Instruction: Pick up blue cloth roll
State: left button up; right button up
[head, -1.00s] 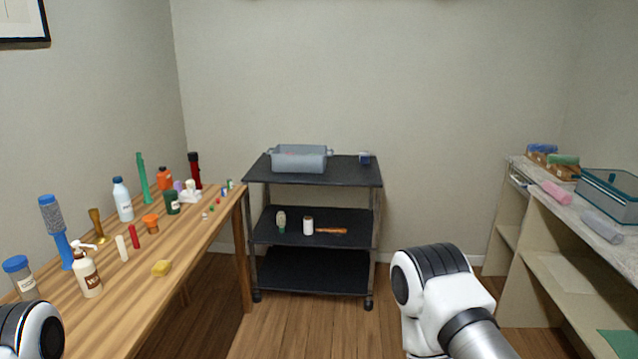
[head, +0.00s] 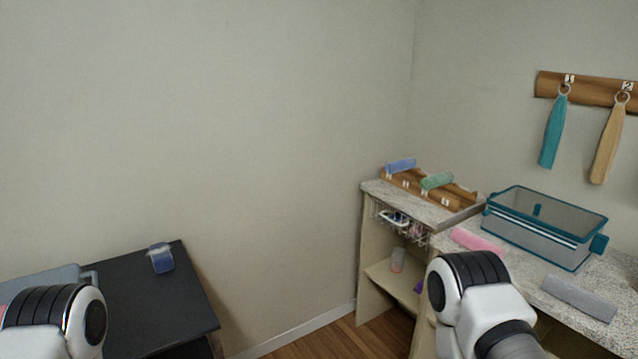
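A blue cloth roll (head: 400,165) lies on a wooden numbered rack (head: 432,190) at the back of the granite-topped counter, right of centre. A green cloth roll (head: 437,180) lies on the same rack, to its right and nearer. My two arms show only as white and black links, one at the bottom left and one at the bottom right of centre. Neither gripper is in view. The right arm link hides part of the counter's front.
A pink roll (head: 477,242), a grey roll (head: 580,299) and a clear teal-edged bin (head: 545,228) are on the counter (head: 525,275). A black-topped cart (head: 140,305) at the left carries a small blue-and-white object (head: 161,258). Teal (head: 552,132) and tan (head: 607,145) towels hang on the wall.

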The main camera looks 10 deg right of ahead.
aim_at(404, 165)
jog(key=i+l+z, duration=0.15)
jog(key=i+z, duration=0.8)
jog(key=i+j+z, duration=0.25)
jog(key=i+z, duration=0.25)
jog(key=i+j+z, duration=0.5)
jog(key=k+l, duration=0.1)
